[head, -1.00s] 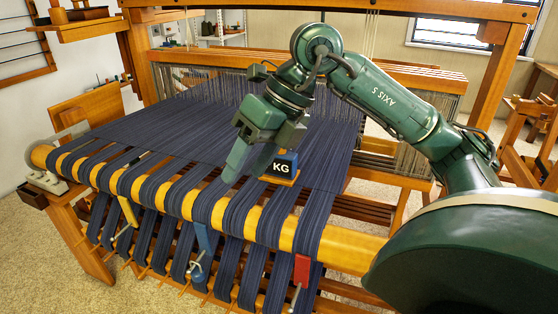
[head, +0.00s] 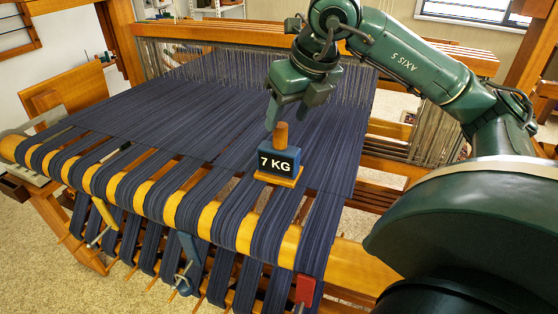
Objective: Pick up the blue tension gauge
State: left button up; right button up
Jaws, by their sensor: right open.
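The blue tension gauge (head: 279,163) is a blue block marked "7 KG" on a flat wooden base, with a wooden knob (head: 281,134) on top. It stands upright on the dark blue warp, near the front beam. My right gripper (head: 289,116) is open and empty, pointing down just above and behind the knob. One finger comes close to the knob in the picture; I cannot tell whether they touch. My left gripper is not in view.
The wooden front beam (head: 154,202) carries bands of warp. Blue (head: 189,247), yellow (head: 104,213) and red (head: 305,290) clamps hang below it. Upright heddles and wooden rails stand behind the warp. The warp left of the gauge is clear.

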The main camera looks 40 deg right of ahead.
aim_at(284, 122)
jog(key=x, duration=0.6)
jog(key=shift+w+d+f, duration=0.1)
jog(key=shift+w+d, duration=0.25)
jog(key=shift+w, duration=0.15)
grip_shut()
